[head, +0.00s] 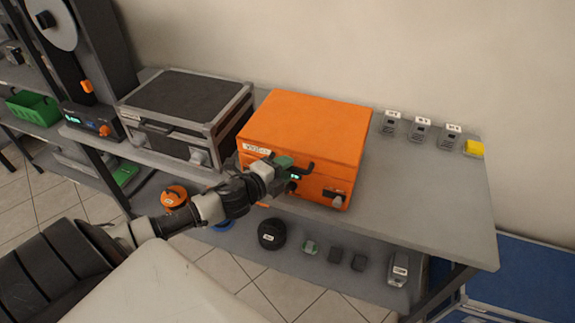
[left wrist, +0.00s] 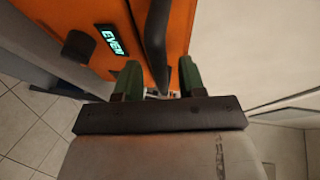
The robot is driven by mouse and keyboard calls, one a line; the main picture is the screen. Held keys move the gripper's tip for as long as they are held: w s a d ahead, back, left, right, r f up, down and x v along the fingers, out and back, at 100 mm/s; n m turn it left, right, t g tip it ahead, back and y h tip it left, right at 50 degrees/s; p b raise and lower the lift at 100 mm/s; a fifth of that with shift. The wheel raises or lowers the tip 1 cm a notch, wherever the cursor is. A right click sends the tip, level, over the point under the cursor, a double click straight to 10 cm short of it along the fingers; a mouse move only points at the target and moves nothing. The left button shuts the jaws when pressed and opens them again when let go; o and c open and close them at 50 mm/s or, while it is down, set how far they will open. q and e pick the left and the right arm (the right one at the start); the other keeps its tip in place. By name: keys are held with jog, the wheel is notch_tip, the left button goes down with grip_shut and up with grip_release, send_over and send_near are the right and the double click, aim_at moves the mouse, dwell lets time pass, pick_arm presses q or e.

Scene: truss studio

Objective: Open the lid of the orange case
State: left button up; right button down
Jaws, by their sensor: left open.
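The orange case (head: 306,128) stands on the grey bench top with its lid down. Its front has a black handle, dark latches and a small lit display. My left gripper (head: 292,171) is at the case's front, by the handle. In the left wrist view its two green fingers (left wrist: 160,80) are apart. The black handle (left wrist: 156,40) of the case (left wrist: 178,30) reaches down into the gap between them. I cannot tell whether either finger touches it. The gripper hides part of the case's front. My right gripper is out of view.
A black case with a grey frame (head: 187,100) stands close on the left. Small labelled devices (head: 420,132) and a yellow block (head: 474,149) sit at the back right. The bench top (head: 425,190) right of the orange case is clear. A lower shelf holds several small items.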

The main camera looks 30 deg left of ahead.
pick_arm(q)
jog(key=shift+w+d+f, duration=0.1)
jog(key=shift+w+d, duration=0.05)
jog(key=shift+w, duration=0.55)
jog(key=shift+c, duration=0.3)
grip_shut()
